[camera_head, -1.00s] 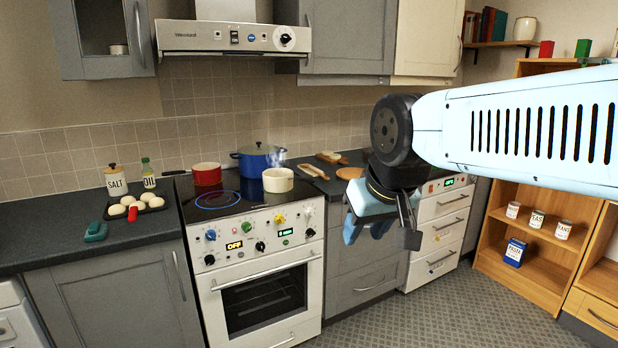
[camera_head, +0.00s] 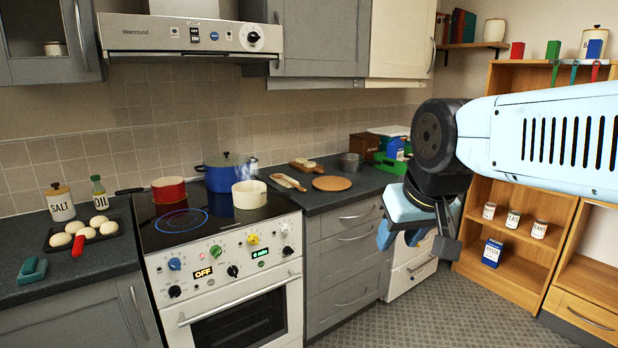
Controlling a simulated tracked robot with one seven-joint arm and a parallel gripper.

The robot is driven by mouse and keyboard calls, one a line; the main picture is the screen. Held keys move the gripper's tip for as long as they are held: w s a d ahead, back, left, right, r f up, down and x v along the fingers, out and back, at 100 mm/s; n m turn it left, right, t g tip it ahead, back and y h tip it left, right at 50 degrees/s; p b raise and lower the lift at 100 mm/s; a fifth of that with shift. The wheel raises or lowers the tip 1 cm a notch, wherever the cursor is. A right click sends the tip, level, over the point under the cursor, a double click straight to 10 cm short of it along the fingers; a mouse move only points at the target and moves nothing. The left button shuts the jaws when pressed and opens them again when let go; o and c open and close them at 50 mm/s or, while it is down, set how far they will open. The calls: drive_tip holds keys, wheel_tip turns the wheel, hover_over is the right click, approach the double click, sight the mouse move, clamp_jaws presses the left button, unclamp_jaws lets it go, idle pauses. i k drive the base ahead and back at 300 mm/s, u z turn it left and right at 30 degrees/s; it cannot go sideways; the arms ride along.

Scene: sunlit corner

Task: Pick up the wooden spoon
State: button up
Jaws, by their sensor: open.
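My gripper (camera_head: 415,242) hangs open and empty in front of the drawers, to the right of and apart from that item. Its fingers point down, and my arm reaches in from the right edge.
A round wooden mat (camera_head: 332,183) and a board with food (camera_head: 305,164) lie close by. A cream pot (camera_head: 249,194), a steaming blue pot (camera_head: 226,172) and a red pan (camera_head: 169,189) stand on the hob. A grey pot (camera_head: 350,162) and green object (camera_head: 390,164) stand farther right.

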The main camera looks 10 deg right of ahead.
sight(300, 188)
drive_tip(key=z, duration=0.35)
drive_tip(key=i, duration=1.2)
drive_tip(key=u, duration=0.35)
drive_tip(key=i, duration=0.8)
drive_tip(key=u, duration=0.6)
drive_tip(key=k, duration=0.9)
drive_tip(key=u, duration=0.2)
drive_tip(key=i, duration=0.9)
drive_tip(key=z, duration=0.05)
